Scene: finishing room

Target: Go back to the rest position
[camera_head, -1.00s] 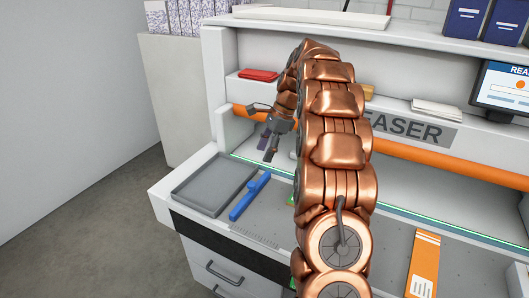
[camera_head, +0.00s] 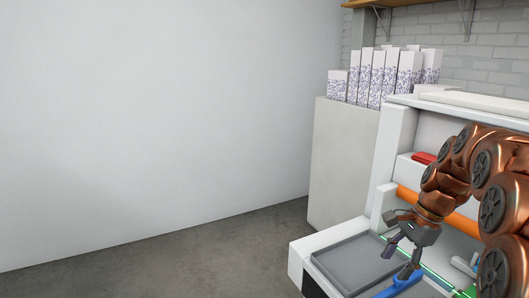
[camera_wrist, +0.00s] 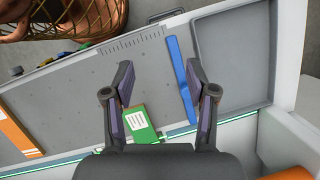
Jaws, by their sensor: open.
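My gripper (camera_head: 402,261) is open and empty at the right of the head view, above the workbench near the grey tray (camera_head: 340,262). My copper arm reaches in from the right edge. In the wrist view the two dark fingers of my gripper (camera_wrist: 160,88) are spread apart over the bench top. A green packet with a white label (camera_wrist: 140,124) lies on the bench below and between the fingers. A blue bar (camera_wrist: 182,75) lies beside the right finger.
The grey tray (camera_wrist: 232,100) is right of the blue bar in the wrist view. An orange packet (camera_wrist: 15,128) lies at the left. A red item (camera_head: 424,157) sits on the shelf. White patterned boxes (camera_head: 377,78) stand on a cabinet (camera_head: 335,150). The floor (camera_head: 200,255) is clear at left.

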